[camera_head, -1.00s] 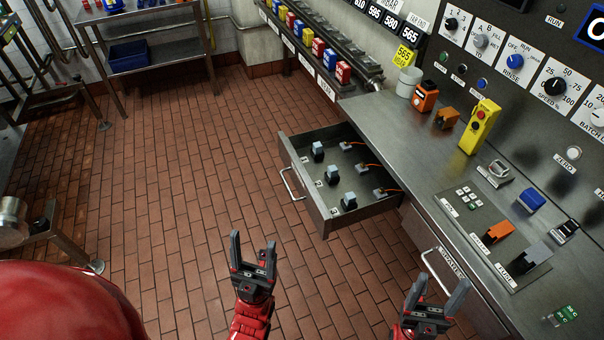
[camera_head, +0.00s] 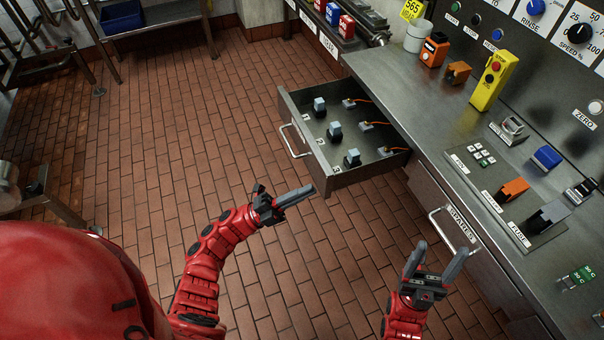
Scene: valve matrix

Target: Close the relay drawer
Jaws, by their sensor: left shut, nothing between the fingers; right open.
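The relay drawer (camera_head: 368,179) stands pulled out from the metal counter, with its front panel and bar handle (camera_head: 295,141) facing left. Inside it are several grey relays with orange wires, beside labels 1, 2 and 3. My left gripper (camera_head: 311,188) is shut and empty. Its fingers point right and appear near the drawer's lower front corner; I cannot tell whether they touch it. My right gripper (camera_head: 437,254) is open and empty, in front of the counter near the closed drawer marked SPARES (camera_head: 462,225).
The counter (camera_head: 420,110) carries a yellow pendant box (camera_head: 488,81), an orange device (camera_head: 433,50), a grey cup (camera_head: 418,36) and a panel of switches. A control panel rises behind it. The brick floor (camera_head: 180,120) left of the drawer is clear.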

